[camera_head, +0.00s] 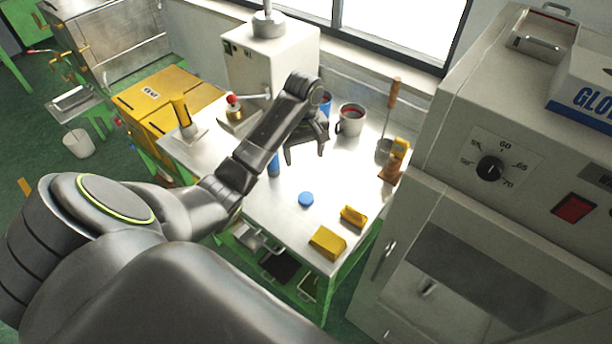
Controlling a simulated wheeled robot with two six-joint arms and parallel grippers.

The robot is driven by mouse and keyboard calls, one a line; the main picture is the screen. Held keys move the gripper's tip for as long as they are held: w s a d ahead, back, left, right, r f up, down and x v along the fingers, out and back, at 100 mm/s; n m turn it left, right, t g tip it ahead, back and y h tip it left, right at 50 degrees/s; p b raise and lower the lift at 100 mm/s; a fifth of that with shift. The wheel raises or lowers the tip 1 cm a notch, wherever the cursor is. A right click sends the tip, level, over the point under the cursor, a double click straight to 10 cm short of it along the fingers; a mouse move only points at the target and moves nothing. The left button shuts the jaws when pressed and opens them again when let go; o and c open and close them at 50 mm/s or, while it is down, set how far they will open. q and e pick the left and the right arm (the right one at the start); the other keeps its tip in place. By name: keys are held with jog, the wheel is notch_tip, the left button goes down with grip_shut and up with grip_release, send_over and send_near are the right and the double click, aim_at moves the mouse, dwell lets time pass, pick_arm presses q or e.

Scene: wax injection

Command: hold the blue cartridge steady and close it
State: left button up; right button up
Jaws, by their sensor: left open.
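My left gripper (305,157) reaches over the white worktable, open, with its fingers pointing down and nothing visible between them. A small blue upright thing (273,166), likely the blue cartridge, stands just left of the gripper and is partly hidden by my left arm. A round blue disc (306,199), which looks like a cap, lies flat on the table in front of the gripper, apart from it. My right gripper is not in view.
A grey mug (350,120) and a blue container (325,104) stand behind the gripper. Two yellow blocks (327,242) (353,216) lie near the front right of the table (285,220). A white machine (270,62) stands at the back; a large grey oven (480,200) is at right.

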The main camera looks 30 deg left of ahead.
pick_arm(q)
jog(key=b, duration=1.2)
send_over(306, 197)
jog(key=f, duration=1.2)
jog(key=shift+w+a+f, duration=0.1)
jog(key=shift+a+f, duration=0.1)
jog(key=shift+a, duration=0.05)
jog(key=shift+r, duration=0.1)
jog(key=shift+f, duration=0.35)
jog(key=shift+d+f+p, duration=0.15)
jog(key=shift+f+p, duration=0.15)
jog(key=shift+f, duration=0.85)
jog(key=shift+d+f+p, duration=0.1)
jog(key=shift+f+p, duration=0.15)
jog(key=shift+f, duration=0.9)
